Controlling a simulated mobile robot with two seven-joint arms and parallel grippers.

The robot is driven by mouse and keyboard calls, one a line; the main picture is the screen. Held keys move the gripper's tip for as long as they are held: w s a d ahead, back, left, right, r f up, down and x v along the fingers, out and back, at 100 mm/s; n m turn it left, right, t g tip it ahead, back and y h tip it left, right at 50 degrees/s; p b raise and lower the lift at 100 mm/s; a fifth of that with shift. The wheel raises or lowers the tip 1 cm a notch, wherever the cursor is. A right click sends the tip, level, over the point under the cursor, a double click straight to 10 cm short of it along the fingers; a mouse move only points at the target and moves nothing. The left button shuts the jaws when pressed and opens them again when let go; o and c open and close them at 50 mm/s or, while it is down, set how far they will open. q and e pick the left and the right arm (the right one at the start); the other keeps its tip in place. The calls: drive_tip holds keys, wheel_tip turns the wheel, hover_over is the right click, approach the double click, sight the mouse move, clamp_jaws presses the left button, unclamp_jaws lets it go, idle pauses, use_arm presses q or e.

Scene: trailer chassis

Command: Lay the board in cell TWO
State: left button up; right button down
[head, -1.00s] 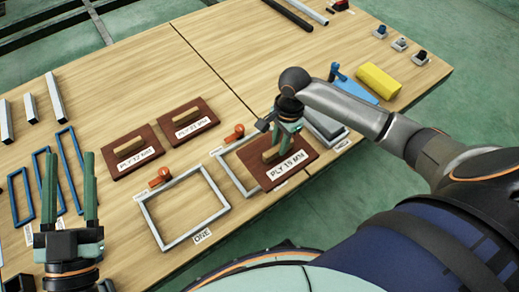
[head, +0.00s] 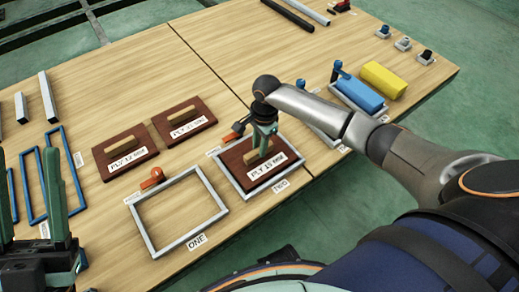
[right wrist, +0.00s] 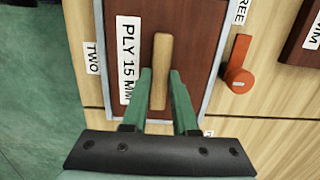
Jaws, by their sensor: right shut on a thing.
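The red-brown board labelled PLY 15 MM (head: 235,166) is within the grey frame of cell TWO (head: 297,181), roughly lined up with its sides; whether it rests fully flat I cannot tell. My right gripper (head: 264,142) is shut on the board's wooden handle, which shows between the fingers in the right wrist view (right wrist: 160,60). The label TWO (head: 281,186) lies at the frame's near side. My left gripper (head: 32,205) is at the left edge, its fingers apart and empty.
Empty frame ONE (head: 215,226) is left of cell TWO. Two boards, PLY 12 MM (head: 108,158) and another (head: 200,132), lie behind. Orange latches (head: 150,180) (head: 232,137) stand by the frames. Blue (head: 358,95) and yellow (head: 384,80) blocks lie to the right.

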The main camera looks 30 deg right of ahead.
drive_tip(key=shift+f, duration=0.4)
drive_tip(key=shift+r, duration=0.1)
drive_tip(key=c, duration=0.7)
unclamp_jaws()
